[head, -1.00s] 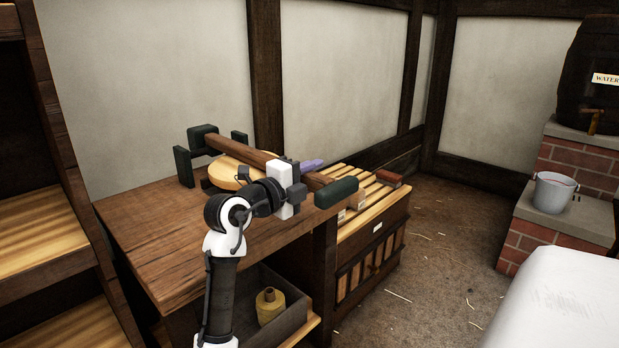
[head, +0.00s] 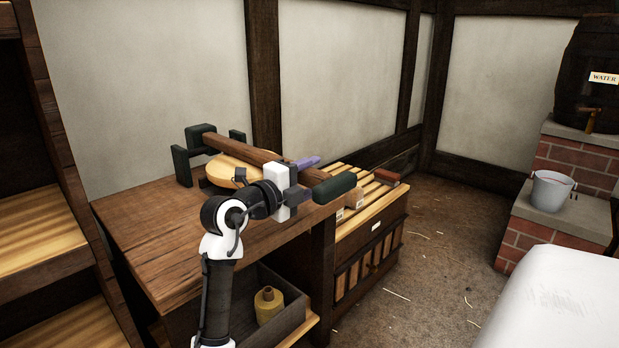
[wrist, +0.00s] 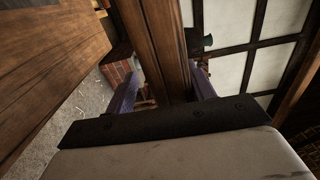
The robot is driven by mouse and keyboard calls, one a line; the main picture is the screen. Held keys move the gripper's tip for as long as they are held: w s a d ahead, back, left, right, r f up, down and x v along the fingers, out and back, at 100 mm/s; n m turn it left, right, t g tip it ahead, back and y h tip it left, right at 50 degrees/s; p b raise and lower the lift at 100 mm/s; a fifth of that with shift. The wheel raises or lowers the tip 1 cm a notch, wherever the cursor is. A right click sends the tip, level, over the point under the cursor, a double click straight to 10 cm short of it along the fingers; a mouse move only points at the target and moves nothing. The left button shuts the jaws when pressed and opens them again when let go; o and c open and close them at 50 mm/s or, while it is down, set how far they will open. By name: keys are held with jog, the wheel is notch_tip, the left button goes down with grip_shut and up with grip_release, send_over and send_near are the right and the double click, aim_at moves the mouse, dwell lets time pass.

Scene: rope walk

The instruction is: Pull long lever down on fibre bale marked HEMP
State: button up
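The long lever (head: 245,152) is a brown wooden beam with a dark green grip (head: 334,189) at its near right end. It slopes gently down from a dark green bracket (head: 201,136) over a round pale wooden piece (head: 224,171) on the bench. My gripper (head: 303,178) is at the lever just short of the green grip. In the wrist view, the lever (wrist: 160,45) runs between my two purple fingers (wrist: 163,92), with a gap showing at the left finger. No HEMP mark is readable, and I cannot make out a bale.
The wooden bench (head: 150,225) carries the lever. A slatted crate (head: 368,250) with small labelled blocks on top stands right of it. A yellow jar (head: 269,305) sits in a tray below. A bucket (head: 551,190) and water barrel (head: 590,75) stand far right. Floor between is clear.

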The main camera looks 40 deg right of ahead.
jog(key=a+p, duration=0.1)
jog(key=a, duration=0.6)
jog(key=shift+s+a, duration=0.1)
